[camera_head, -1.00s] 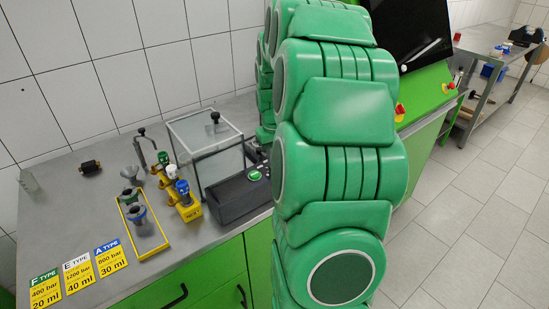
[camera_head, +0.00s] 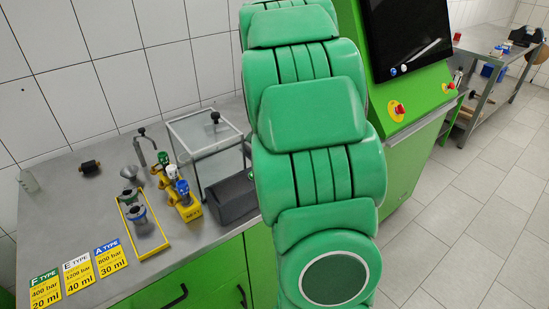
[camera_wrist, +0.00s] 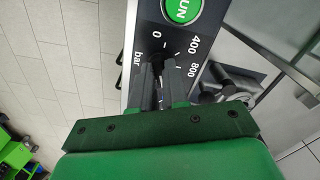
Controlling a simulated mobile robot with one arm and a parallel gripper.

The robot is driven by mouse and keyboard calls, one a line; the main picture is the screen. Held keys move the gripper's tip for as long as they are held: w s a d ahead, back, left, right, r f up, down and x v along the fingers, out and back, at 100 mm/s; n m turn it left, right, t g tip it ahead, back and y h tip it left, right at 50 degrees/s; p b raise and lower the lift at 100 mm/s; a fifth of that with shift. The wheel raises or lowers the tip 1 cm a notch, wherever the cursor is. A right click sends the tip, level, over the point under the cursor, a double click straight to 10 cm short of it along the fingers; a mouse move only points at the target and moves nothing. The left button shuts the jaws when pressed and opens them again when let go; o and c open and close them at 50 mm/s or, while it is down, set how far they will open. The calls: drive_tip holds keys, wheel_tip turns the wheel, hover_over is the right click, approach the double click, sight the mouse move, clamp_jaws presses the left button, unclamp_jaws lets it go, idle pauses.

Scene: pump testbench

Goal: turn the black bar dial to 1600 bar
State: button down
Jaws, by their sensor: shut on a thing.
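The black bar dial (camera_wrist: 168,59) shows only in part in the wrist view, between and just beyond the fingers of my gripper (camera_wrist: 165,68). My gripper is shut on it. The panel around it carries the marks 0, 400 and 800 and the word bar; the higher marks are hidden by my gripper. The pointer's exact setting cannot be read. A green RUN button (camera_wrist: 184,8) sits above the dial on the panel. In the head view my arm hides the dial and my gripper; part of the dark control box (camera_head: 236,198) shows beside it.
A clear-walled box (camera_head: 207,142) stands behind the control box. Yellow-based valves (camera_head: 188,207), a yellow tray (camera_head: 149,250) with metal funnel-like parts and three type cards (camera_head: 78,274) lie to the left. A green console with a screen (camera_head: 405,38) stands at right.

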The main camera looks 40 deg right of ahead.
drive_tip(key=shift+m, duration=1.5)
drive_tip(key=c, duration=1.1)
unclamp_jaws()
drive_tip(key=shift+c, duration=0.2)
drive_tip(key=shift+r, duration=3.9)
